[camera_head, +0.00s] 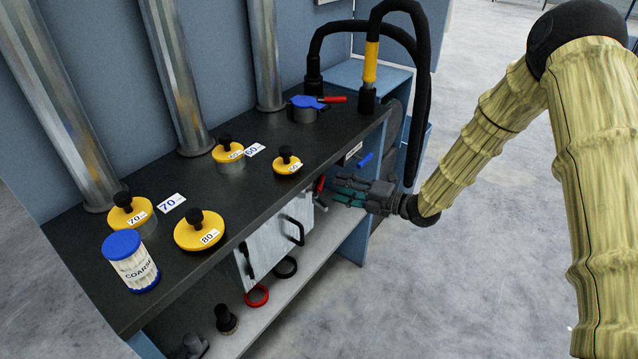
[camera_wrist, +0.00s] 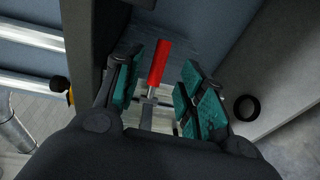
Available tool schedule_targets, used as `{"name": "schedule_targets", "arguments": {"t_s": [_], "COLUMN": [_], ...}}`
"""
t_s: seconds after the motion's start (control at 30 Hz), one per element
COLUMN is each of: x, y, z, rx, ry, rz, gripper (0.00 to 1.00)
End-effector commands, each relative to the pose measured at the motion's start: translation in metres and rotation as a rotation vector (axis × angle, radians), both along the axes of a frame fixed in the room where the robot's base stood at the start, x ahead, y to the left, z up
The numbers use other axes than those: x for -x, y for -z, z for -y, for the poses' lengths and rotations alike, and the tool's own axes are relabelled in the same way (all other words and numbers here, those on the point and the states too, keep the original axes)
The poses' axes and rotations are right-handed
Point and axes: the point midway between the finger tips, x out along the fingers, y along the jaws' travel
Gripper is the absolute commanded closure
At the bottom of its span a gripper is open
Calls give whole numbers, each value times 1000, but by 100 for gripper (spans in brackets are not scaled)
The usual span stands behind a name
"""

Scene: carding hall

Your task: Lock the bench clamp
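A red lever handle (camera_wrist: 157,62) with a metal shank stands upright between my gripper's fingers in the wrist view. In the head view its red end (camera_head: 320,183) shows just under the bench's front edge, beyond my fingertips. It looks like the bench clamp's handle, but the clamp body is mostly hidden. My gripper (camera_head: 336,188) reaches in from the right, below the worktop. In the wrist view my gripper (camera_wrist: 160,84) is open, with one teal-padded finger on each side of the handle and gaps visible.
The dark worktop (camera_head: 265,165) overhangs the handle. A blue handle (camera_head: 365,160) sits close by on the bench end. A blue-topped fitting with a red lever (camera_head: 303,102) and yellow lids (camera_head: 200,230) stand on top. A black hose (camera_head: 420,90) hangs nearby. Floor at right is clear.

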Motion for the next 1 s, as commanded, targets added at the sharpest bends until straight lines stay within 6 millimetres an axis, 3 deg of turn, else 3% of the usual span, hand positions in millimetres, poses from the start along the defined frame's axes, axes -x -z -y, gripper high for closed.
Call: {"name": "schedule_targets", "arguments": {"t_s": [0.3,0.5,0.9,0.93,1.0], "x": [-23,-33,-36,-36,-36], "y": [5,8,8,8,8], "z": [-45,-62,-68,-68,-68], "rx": [0,0,-1,-1,-1], "ry": [-2,0,0,0,0], "rz": [-2,-2,-3,-3,-3], "gripper": [60,60,60,62,75]}}
